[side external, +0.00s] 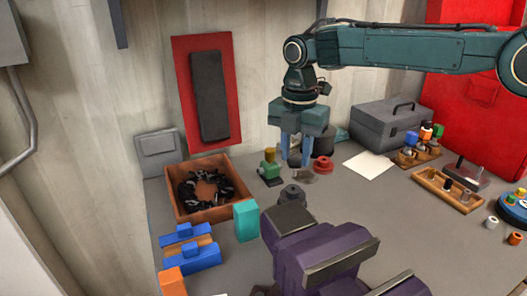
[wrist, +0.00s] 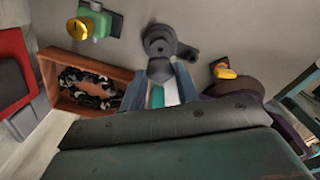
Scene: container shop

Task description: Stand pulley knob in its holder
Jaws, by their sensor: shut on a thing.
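My gripper (side external: 294,163) points down above the middle of the bench, its blue-grey fingers shut on a small grey piece, apparently the pulley knob (side external: 305,177). In the wrist view a grey piece (wrist: 160,69) shows at the fingertips (wrist: 158,78). A dark grey round stepped piece (side external: 292,194) stands on the bench just below and nearer the camera. It may be the holder; a similar round piece (wrist: 158,40) lies beyond the fingertips in the wrist view. I cannot tell how far the held piece is above it.
A purple vise (side external: 320,245) stands in front. A wooden bin of black parts (side external: 175,212) and a teal block (side external: 246,220) are left. A green block with a yellow top (side external: 270,172) and a red round piece (side external: 323,165) are close by. Wooden racks (side external: 447,190) stand right.

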